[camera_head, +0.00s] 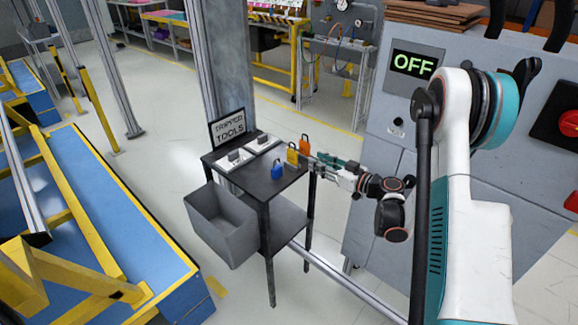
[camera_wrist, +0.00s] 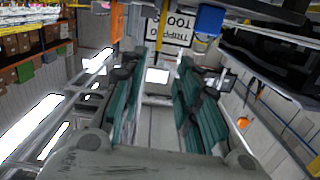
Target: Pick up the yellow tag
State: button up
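The yellow tag (camera_head: 292,154), a small padlock-shaped piece, stands on the right part of the dark table top in the head view. An orange tag (camera_head: 304,145) stands just behind it, and a blue tag (camera_head: 277,169) stands in front and to the left. My gripper (camera_head: 322,162) is just right of the tags, near the table's right edge. In the wrist view its teal fingers (camera_wrist: 158,78) are apart with nothing held between them.
The small dark table (camera_head: 262,188) carries a "TRIPPED TOOLS" sign (camera_head: 228,128) and white plates (camera_head: 230,160). A grey bin (camera_head: 222,228) hangs on its front left side. A large grey panel with an "OFF" display (camera_head: 414,65) stands to the right.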

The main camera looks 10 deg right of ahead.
notch_tip(320, 180, down, 4)
jog(key=d+r, duration=0.1)
jog(key=p, duration=0.2)
send_near(292, 157)
jog(key=w+a+f, duration=0.1)
jog(key=w+a, duration=0.1)
jog(key=w, duration=0.1)
jog(key=shift+n+t+y, duration=0.3)
jog(key=shift+t, duration=0.1)
jog(key=shift+b+x, duration=1.45)
jog(key=shift+x, duration=1.85)
jog(key=shift+d, duration=0.1)
jog(key=shift+c, duration=0.2)
grip_shut()
